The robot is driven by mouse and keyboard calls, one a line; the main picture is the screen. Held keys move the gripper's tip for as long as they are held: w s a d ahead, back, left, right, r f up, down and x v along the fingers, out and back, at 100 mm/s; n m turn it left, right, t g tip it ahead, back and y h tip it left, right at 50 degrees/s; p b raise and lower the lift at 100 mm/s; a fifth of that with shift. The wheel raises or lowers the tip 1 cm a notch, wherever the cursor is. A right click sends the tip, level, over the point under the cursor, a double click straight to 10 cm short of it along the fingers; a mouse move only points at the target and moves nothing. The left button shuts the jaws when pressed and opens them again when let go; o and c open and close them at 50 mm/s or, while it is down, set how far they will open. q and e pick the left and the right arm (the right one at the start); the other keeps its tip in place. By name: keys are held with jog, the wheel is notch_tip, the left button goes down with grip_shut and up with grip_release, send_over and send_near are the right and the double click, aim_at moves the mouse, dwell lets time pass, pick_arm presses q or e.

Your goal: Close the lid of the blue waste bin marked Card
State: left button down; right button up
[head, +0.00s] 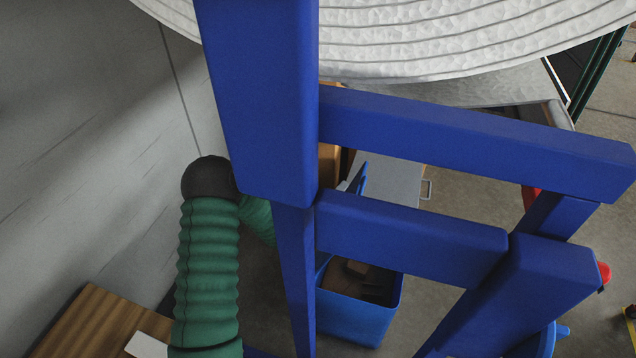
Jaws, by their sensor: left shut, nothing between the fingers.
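The blue waste bin (357,318) stands on the floor at the lower middle, partly behind blue beams. Its mouth is open and brown pieces show inside. A blue panel (359,180) rises behind the bin and looks like its raised lid, mostly hidden by the beams. I cannot see the Card marking. My left arm (208,260), in a green ribbed sleeve with a dark elbow, comes up from the lower left and bends behind the upright blue post. My left gripper is mostly hidden behind that post, shut and empty. My right gripper is not in view.
A blue frame (262,90) of thick beams stands close in front, crossing the view. A large white ridged disc (420,35) hangs over the top. A grey wall (90,130) is at the left, with a wooden surface (88,325) below it. Bare floor shows beyond the bin.

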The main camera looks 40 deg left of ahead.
pick_arm(q)
jog(key=d, duration=0.3)
jog(key=w+d+f, duration=0.1)
jog(key=shift+w+d, duration=0.1)
jog(key=shift+d, duration=0.1)
jog(key=shift+a+r, duration=0.1)
jog(key=shift+a, duration=0.05)
